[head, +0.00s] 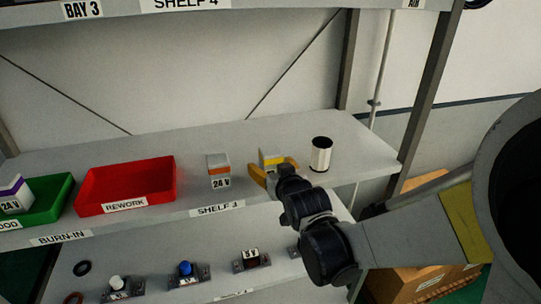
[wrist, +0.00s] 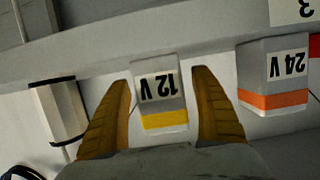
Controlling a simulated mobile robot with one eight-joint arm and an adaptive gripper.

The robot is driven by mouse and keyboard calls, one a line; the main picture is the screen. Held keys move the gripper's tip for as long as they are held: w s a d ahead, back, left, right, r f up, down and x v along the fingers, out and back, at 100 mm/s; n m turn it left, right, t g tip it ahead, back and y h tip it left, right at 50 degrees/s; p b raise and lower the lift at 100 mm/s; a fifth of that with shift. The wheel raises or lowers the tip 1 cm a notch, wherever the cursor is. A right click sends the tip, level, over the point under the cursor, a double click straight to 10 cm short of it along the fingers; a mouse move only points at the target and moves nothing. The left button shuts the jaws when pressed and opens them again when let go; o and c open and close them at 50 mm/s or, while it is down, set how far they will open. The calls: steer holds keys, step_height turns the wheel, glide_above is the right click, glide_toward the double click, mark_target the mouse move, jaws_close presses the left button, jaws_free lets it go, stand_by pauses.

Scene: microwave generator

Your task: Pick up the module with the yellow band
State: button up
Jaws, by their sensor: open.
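The module with the yellow band (wrist: 166,120) is a small grey-white block labelled 12 V, shown upside down in the wrist view. In the head view it (head: 268,156) stands on the upper shelf, partly hidden behind my gripper (head: 274,174). In the wrist view my gripper (wrist: 162,108) is open, with one yellow finger on each side of the module. A gap shows on both sides, slightly wider on the right, so neither finger appears to touch it.
An orange-banded 24 V module (head: 218,166) stands close to the left. A white cylinder with a dark top (head: 321,154) stands to the right. A red REWORK tray (head: 125,186) and a green tray (head: 48,200) are farther left. Small parts, including a blue-topped one (head: 186,270), sit on the lower shelf.

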steer(key=c, duration=1.5)
steer(key=shift+o, duration=0.2)
steer(key=shift+r, duration=0.1)
